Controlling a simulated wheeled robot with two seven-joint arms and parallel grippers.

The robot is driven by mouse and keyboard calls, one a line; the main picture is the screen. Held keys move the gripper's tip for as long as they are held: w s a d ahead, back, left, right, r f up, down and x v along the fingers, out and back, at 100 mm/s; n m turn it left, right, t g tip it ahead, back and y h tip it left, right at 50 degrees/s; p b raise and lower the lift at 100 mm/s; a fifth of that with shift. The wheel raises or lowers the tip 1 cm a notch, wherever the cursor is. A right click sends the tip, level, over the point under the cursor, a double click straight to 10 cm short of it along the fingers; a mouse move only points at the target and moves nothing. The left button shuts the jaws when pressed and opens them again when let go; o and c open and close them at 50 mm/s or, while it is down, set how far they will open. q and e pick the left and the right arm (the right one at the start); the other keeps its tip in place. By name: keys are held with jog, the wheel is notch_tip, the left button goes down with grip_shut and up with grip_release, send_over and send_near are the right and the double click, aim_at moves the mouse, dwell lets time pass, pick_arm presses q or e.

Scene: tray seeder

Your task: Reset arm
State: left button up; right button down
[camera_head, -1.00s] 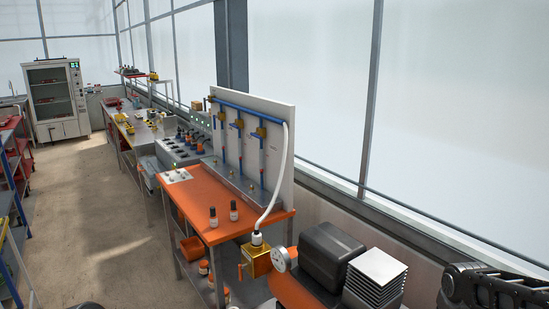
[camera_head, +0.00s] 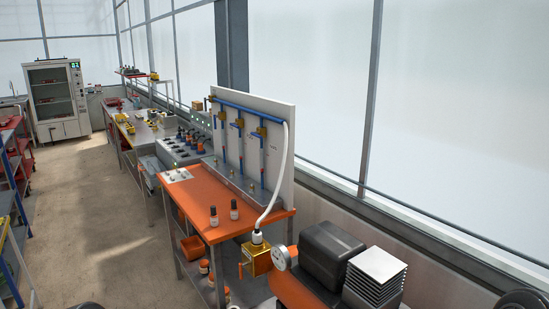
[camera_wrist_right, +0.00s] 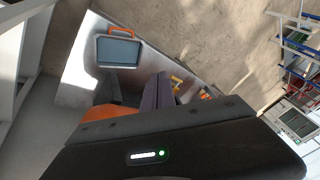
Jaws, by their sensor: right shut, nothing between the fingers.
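My right gripper (camera_wrist_right: 135,90) shows in the right wrist view as dark fingers beyond the dark gripper body. It is shut and holds nothing. A light grey surface lies beyond the fingers, with a dark-screened device (camera_wrist_right: 118,52) that has an orange handle. The gap between the fingers and this surface is hard to judge. In the head view only a dark rounded part of my right arm shows at the lower right corner. My left gripper is not in view.
An orange bench (camera_head: 192,205) carries a white panel (camera_head: 279,150) with blue pipes and two small bottles. The floor aisle at left is clear. A glazed wall runs along the right.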

jog(key=s+a+f+g, duration=0.2)
jog(key=s+f, duration=0.3)
jog(key=s, duration=0.4)
jog(key=s+a+f+g, duration=0.2)
jog(key=s+a+f, duration=0.2)
jog(key=s, duration=0.4)
jog(key=shift+s+a+f+m+y, duration=0.25)
jog(key=shift+s+f+m+y, duration=0.15)
jog(key=shift+f, duration=0.3)
jog(key=shift+w, duration=0.1)
